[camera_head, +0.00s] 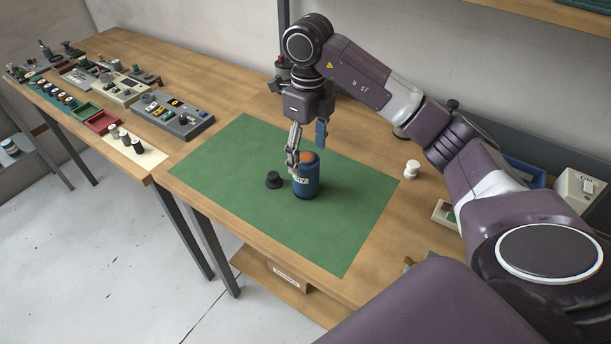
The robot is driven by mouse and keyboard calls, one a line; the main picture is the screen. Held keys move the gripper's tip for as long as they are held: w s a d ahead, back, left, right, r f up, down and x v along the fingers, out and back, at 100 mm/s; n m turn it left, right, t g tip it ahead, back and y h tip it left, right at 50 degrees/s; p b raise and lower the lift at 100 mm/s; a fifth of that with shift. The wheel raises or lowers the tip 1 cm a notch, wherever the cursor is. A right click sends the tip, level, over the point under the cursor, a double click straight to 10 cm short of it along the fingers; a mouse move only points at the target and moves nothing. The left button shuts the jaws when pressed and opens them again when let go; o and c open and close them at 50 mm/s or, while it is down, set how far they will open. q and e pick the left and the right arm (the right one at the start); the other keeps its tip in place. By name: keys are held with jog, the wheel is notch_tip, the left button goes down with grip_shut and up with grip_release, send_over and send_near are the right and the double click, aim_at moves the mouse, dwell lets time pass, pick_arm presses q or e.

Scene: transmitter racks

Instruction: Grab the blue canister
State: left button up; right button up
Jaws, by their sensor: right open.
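The blue canister (307,182) stands upright on the green mat (235,165), with an orange-brown top and a pale label on its side. My right gripper (306,158) points down at the canister, its fingers apart. One finger is at the canister's left upper side, partly in front of it. The other finger is above and behind its right side. I cannot tell whether either finger touches it. My left gripper is not in view.
A black knob-like piece (273,180) stands on the mat just left of the canister. A white spool-like piece (412,169) stands right of the mat. Control panels (172,116) and small parts fill the left table. The mat's front is clear.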

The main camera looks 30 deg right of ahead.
aim_at(308, 157)
jog(key=f, duration=0.2)
jog(key=shift+w+d+f+p, duration=0.15)
jog(key=shift+w+f+p, duration=0.05)
jog(key=shift+f+p, duration=0.2)
jog(key=shift+s+f, duration=0.1)
jog(key=shift+f, duration=0.1)
jog(key=f, duration=0.1)
jog(key=f+p, duration=0.1)
jog(key=f, duration=0.1)
jog(key=f+p, duration=0.1)
jog(key=shift+w+f, duration=0.2)
jog(key=shift+w, duration=0.05)
jog(key=shift+f, duration=0.25)
jog(key=c, duration=1.4)
jog(key=shift+c, duration=0.5)
jog(key=shift+r, duration=0.2)
